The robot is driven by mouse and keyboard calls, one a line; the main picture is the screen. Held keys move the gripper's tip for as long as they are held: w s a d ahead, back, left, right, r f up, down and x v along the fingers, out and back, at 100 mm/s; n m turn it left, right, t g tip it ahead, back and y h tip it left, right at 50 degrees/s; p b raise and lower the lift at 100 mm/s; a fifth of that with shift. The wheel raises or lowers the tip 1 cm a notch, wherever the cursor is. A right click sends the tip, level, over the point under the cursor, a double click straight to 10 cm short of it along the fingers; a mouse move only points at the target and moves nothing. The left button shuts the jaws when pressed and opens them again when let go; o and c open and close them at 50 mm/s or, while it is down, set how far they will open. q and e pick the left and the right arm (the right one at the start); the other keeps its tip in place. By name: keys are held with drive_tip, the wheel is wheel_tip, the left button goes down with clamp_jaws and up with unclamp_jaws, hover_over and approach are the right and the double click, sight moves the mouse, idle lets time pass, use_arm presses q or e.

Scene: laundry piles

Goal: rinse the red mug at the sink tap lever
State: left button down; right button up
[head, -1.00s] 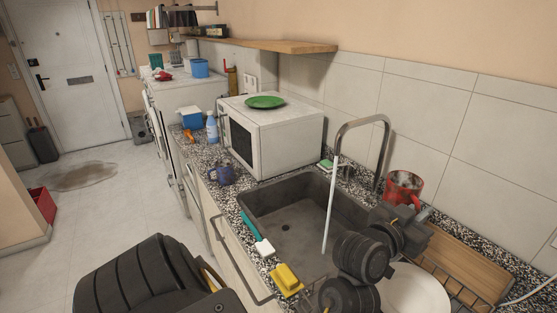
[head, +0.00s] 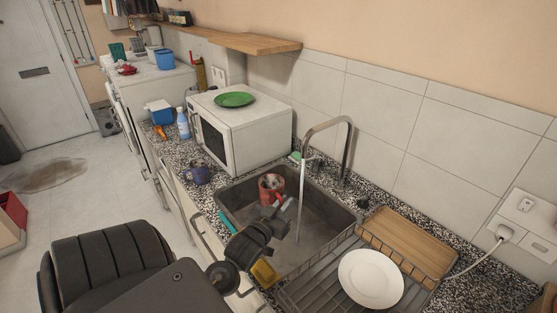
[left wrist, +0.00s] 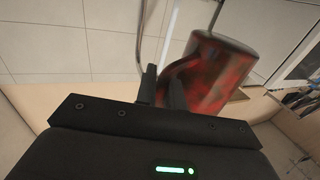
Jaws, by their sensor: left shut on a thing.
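The red mug (head: 266,184), with dark patches, is over the sink basin (head: 327,240) in the head view. My left gripper (head: 283,204) is shut on it at its handle side. In the left wrist view the mug (left wrist: 222,75) is beside my left gripper's fingers (left wrist: 162,88), its curved handle between them and the body. The curved metal tap (head: 347,145) stands at the back of the sink. A thin pale stream of water (head: 301,205) falls from its spout, to the right of the mug and seemingly apart from it. The tap lever is too small to make out. My right gripper is out of view.
A wire dish rack (head: 318,287) with a white plate (head: 371,278) and a wooden board (head: 408,236) stands right of the sink. A yellow sponge (head: 264,272) lies at the front edge. A blue mug (head: 197,174) and a microwave (head: 262,131) are to the left.

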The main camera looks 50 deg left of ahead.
use_arm(q)
drive_tip(key=w+d+f+b, duration=0.1)
drive_tip(key=w+b, duration=0.1)
drive_tip(key=w, duration=0.4)
drive_tip(key=w+d+f+b, duration=0.1)
drive_tip(key=w+d+b, duration=0.1)
drive_tip(key=w, duration=0.4)
drive_tip(key=shift+w+d+f+b, duration=0.2)
drive_tip(key=shift+f+b, duration=0.1)
drive_tip(key=shift+b, duration=0.2)
idle(0.4)
idle(0.6)
drive_tip(key=shift+s+d+p, duration=0.25)
drive_tip(key=shift+d+p, duration=0.1)
drive_tip(key=shift+d, duration=0.25)
drive_tip(key=shift+a, duration=0.15)
drive_tip(key=shift+w+a, duration=0.25)
drive_tip(key=shift+a, duration=0.25)
